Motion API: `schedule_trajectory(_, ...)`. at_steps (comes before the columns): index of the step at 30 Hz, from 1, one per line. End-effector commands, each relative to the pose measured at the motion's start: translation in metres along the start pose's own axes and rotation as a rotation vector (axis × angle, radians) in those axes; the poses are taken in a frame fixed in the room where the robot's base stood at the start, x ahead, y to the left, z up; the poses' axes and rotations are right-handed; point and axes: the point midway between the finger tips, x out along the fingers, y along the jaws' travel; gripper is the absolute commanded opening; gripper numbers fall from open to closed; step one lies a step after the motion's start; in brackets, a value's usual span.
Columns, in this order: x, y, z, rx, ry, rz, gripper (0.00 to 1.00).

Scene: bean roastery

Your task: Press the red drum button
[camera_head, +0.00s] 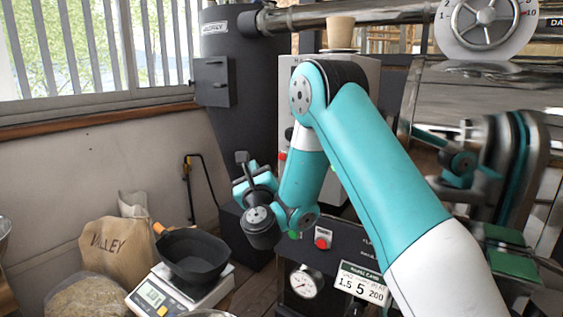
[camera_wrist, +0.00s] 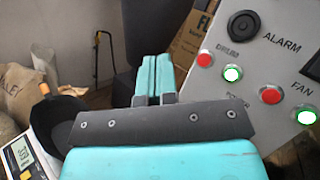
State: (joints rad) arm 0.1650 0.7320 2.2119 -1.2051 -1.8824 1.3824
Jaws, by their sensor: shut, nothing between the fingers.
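In the wrist view a grey control panel (camera_wrist: 265,60) fills the right side. A red button (camera_wrist: 205,58) sits at its left under a blurred label that seems to read DRUM, with a lit green button (camera_wrist: 233,73) beside it. Another red button (camera_wrist: 271,95) is further right, near the FAN label. My gripper (camera_wrist: 154,60) is shut and empty, left of the panel and apart from the buttons. In the head view my gripper (camera_head: 245,185) is partly hidden by my wrist, and my arm covers much of the grey cabinet (camera_head: 365,75).
A black pan (camera_head: 193,257) sits on a scale (camera_head: 152,296) at lower left, beside a paper bag (camera_head: 115,250). A lower black panel (camera_head: 350,235) carries another red button (camera_head: 323,238) and a gauge (camera_head: 305,283). A dark cylinder (camera_head: 240,100) stands behind.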

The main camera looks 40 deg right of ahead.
Motion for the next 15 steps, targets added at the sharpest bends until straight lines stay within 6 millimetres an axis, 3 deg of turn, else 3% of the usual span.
schedule_trajectory(15, 0.0097, -0.008, -0.0056, -0.001, 0.0, -0.004, 0.0)
